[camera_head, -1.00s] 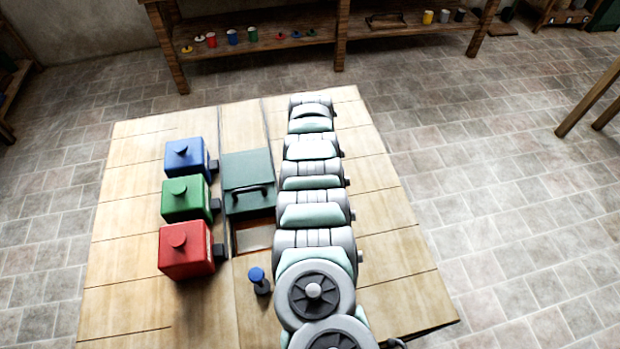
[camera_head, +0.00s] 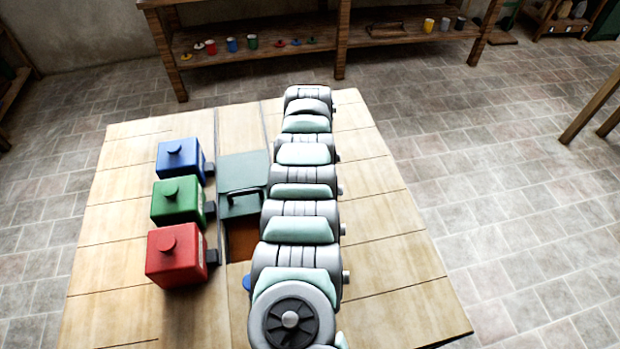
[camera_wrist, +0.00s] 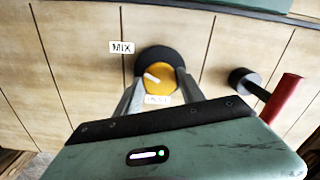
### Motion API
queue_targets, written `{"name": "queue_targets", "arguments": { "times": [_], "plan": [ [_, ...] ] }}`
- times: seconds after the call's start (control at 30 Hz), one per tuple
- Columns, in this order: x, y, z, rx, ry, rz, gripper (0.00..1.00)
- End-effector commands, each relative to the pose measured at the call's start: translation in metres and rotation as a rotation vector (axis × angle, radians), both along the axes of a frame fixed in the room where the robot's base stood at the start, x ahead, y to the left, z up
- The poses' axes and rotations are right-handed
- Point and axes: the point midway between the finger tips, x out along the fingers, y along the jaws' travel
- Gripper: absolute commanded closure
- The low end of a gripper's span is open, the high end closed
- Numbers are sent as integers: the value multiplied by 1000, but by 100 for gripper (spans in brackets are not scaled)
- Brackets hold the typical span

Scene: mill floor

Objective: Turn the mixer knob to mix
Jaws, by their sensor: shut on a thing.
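The mixer knob (camera_wrist: 160,72) is yellow on a round black base, on the wooden front panel in the wrist view. A white pointer mark on it slants toward the upper left. A white MIX label (camera_wrist: 122,47) is up and to the left of the knob. A second label (camera_wrist: 158,99) lies just below the knob, partly unreadable. My gripper (camera_wrist: 157,84) has its two grey fingers on either side of the knob and is shut on it. In the head view, my arm hides the gripper and knob.
A red lever (camera_wrist: 282,97) on a black mount (camera_wrist: 243,80) is right of the knob. Red (camera_head: 172,262), green (camera_head: 174,205) and blue (camera_head: 178,160) boxes stand on the table (camera_head: 110,225), left of a green-lidded box (camera_head: 240,172). A blue-topped piece (camera_head: 246,283) is mostly hidden by my arm.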

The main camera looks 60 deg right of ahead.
Motion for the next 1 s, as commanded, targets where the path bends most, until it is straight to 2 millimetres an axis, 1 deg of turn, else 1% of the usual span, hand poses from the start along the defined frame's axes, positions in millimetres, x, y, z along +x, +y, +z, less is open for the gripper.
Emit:
{"name": "queue_targets", "arguments": {
  "times": [0.23,0.67,0.7,0.93,1.0],
  "plan": [
    [0,0,-1,0,0,-56,94],
    [0,0,0,0,0,-66,94],
    [0,0,0,0,0,-66,52],
    [0,0,0,-1,-1,-65,33],
    [0,0,0,-1,-1,-65,31]
  ]
}}
